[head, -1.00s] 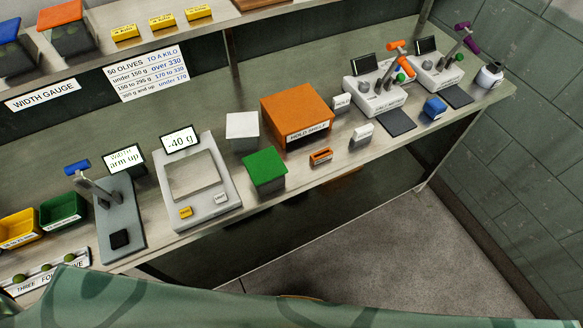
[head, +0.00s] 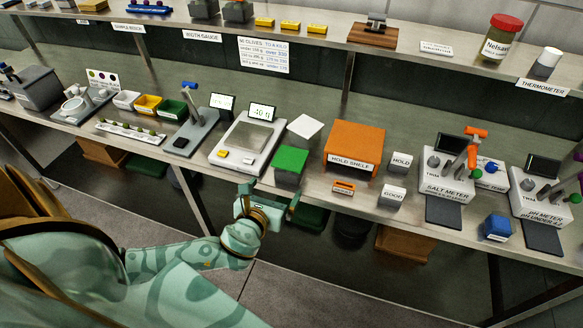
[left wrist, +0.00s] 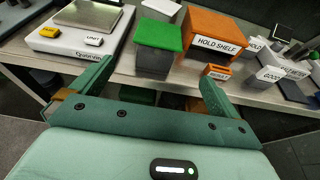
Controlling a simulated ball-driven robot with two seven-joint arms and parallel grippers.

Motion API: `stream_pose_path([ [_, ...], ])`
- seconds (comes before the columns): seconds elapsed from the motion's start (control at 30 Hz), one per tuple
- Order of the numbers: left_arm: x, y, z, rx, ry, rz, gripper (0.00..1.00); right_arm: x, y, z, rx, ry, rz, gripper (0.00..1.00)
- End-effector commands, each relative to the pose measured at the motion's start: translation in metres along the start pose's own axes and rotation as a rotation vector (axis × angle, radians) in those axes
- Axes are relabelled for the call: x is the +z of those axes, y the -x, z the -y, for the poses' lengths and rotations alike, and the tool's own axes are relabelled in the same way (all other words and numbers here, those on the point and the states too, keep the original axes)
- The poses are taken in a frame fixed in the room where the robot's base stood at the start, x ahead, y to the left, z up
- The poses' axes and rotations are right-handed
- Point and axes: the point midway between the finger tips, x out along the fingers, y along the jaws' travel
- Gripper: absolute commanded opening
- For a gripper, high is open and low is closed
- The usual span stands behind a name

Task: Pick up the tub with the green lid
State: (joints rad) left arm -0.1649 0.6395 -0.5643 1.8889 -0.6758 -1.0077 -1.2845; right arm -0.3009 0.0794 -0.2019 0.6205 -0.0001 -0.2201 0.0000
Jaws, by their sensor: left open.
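The tub with the green lid (head: 290,164) is a grey square tub standing upright at the bench's front edge, between the scale and the orange hold shelf. In the left wrist view the tub (left wrist: 156,47) shows ahead, between the lines of my fingers. My left gripper (head: 270,197) is just below and in front of the tub, beside the bench edge, apart from it. In the left wrist view my left gripper (left wrist: 155,85) has its fingers spread wide with nothing between them. My right gripper is not in view.
A white scale (head: 247,143) stands left of the tub, a white-lidded tub (head: 305,128) behind it, and an orange hold shelf (head: 355,148) to the right. A small orange tray (head: 344,187) and a white GOOD block (head: 391,196) sit at the front edge. The floor before the bench is open.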

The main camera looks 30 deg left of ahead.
Motion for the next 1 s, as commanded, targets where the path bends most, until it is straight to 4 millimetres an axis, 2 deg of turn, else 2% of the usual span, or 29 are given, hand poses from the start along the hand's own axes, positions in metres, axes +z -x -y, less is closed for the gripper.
stream_pose_path([
  [0.2,-0.002,-0.054,0.000,0.002,0.000,0.002,1.00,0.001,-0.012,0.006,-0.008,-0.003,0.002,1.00],
  [0.33,-0.003,-0.082,0.000,0.001,0.002,-0.001,1.00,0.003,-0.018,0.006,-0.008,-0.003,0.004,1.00],
  [0.57,-0.003,-0.103,0.000,0.000,0.003,-0.002,1.00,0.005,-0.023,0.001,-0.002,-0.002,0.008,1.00],
  [0.83,-0.009,-0.144,-0.002,0.001,0.005,-0.002,1.00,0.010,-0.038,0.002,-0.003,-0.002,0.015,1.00],
  [1.0,-0.008,-0.153,-0.002,0.000,0.004,-0.004,1.00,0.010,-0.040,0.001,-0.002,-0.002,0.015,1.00],
])
